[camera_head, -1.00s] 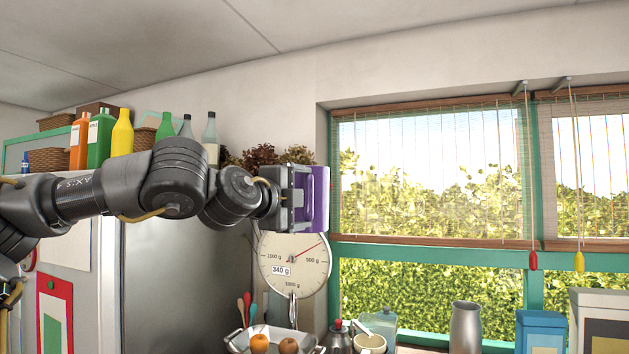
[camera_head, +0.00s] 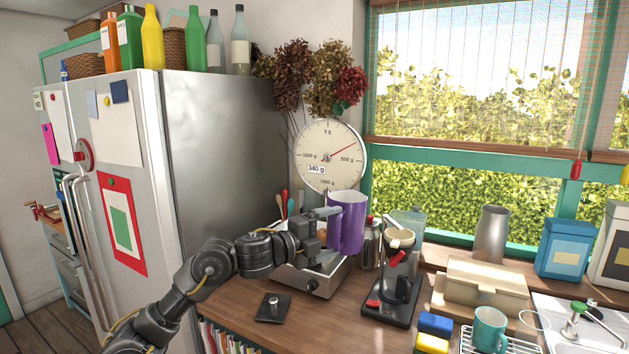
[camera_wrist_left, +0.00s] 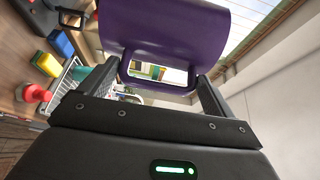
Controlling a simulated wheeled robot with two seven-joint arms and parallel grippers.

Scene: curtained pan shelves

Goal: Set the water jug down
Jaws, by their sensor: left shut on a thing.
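The purple water jug (camera_head: 347,222) is upright in front of the kitchen scale, above the counter. My left gripper (camera_head: 324,218) is at its left side, shut on its handle. In the left wrist view the purple jug body (camera_wrist_left: 185,35) fills the top, and its handle lies between the fingers of the left gripper (camera_wrist_left: 160,82). The jug's base hides part of what is behind it, and I cannot tell its exact height over the counter. My right gripper is not in view.
The scale (camera_head: 327,158) reads 340 g above a metal tray unit (camera_head: 309,278). A coffee maker (camera_head: 392,290), a steel pot (camera_head: 371,245) and a beige box (camera_head: 482,283) stand to the right. Some bare wooden counter (camera_head: 320,325) lies in front. The fridge (camera_head: 222,150) is at left.

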